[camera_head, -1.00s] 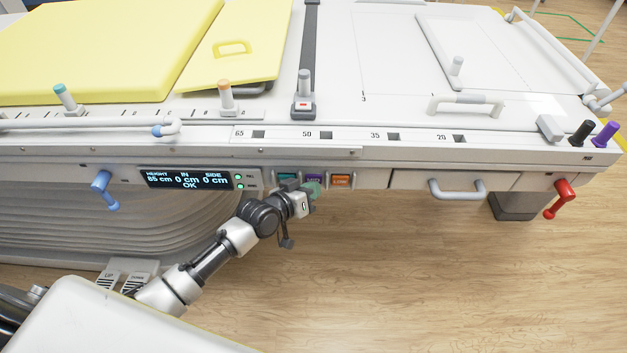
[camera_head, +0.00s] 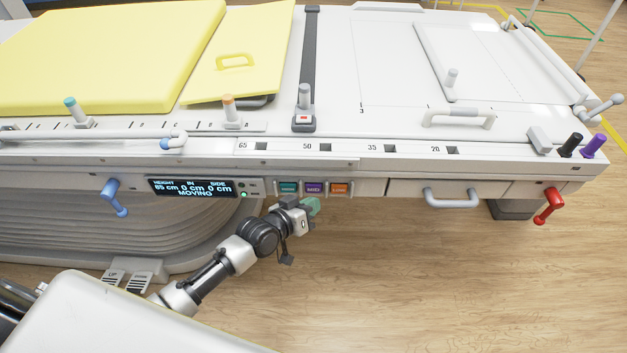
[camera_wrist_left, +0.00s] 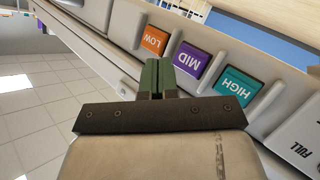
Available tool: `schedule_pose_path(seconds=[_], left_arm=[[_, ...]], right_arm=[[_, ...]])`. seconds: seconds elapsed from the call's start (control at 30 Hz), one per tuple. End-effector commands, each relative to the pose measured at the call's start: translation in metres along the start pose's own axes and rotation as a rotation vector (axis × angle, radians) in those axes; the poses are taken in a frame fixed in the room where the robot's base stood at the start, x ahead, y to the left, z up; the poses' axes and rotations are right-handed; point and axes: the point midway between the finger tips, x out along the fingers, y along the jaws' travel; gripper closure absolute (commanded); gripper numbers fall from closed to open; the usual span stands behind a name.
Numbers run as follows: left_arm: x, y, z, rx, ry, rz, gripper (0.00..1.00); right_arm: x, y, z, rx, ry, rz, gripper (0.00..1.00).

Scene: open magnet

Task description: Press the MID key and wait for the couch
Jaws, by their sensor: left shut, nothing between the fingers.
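The purple MID key (camera_head: 314,188) sits on the couch's front panel between the teal HIGH key (camera_head: 289,187) and the orange LOW key (camera_head: 340,188). In the left wrist view the MID key (camera_wrist_left: 190,60) shows clearly. My left gripper (camera_head: 312,205), with green fingertips, is shut and empty just below and in front of the keys, apart from them. It also shows in the left wrist view (camera_wrist_left: 157,75). The display (camera_head: 192,188) reads HEIGHT 85 cm, IN 0 cm, SIDE 0 cm and MOVING. The couch (camera_head: 390,165) is white. My right gripper is not in view.
A blue lever (camera_head: 115,197) hangs left of the display. A drawer handle (camera_head: 451,198) and a red lever (camera_head: 548,206) stick out on the right of the couch front. UP and DOWN pedals (camera_head: 127,278) are low on the left. The floor at the right front is clear.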

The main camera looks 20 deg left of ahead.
Motion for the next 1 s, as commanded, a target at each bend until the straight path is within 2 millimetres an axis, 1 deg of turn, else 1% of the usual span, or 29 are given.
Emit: schedule_pose_path(seconds=[0.03,0.23,0.4,0.7,0.83,1.0], left_arm=[[-0.005,0.005,0.0,-0.001,-0.001,0.0,1.0],[-0.018,0.013,0.01,-0.001,-0.001,0.0,1.0],[-0.021,0.015,0.014,0.001,0.0,0.0,1.0],[-0.022,0.017,0.015,0.0,0.0,0.0,1.0],[-0.032,0.024,0.019,-0.001,-0.001,0.0,1.0],[-0.046,0.035,0.03,-0.001,-0.002,0.0,1.0]], right_arm=[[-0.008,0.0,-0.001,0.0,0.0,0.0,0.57],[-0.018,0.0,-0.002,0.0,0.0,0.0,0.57],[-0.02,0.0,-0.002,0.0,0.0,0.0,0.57],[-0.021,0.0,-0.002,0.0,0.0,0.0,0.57],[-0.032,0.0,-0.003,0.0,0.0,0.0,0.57],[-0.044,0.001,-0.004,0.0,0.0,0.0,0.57]])
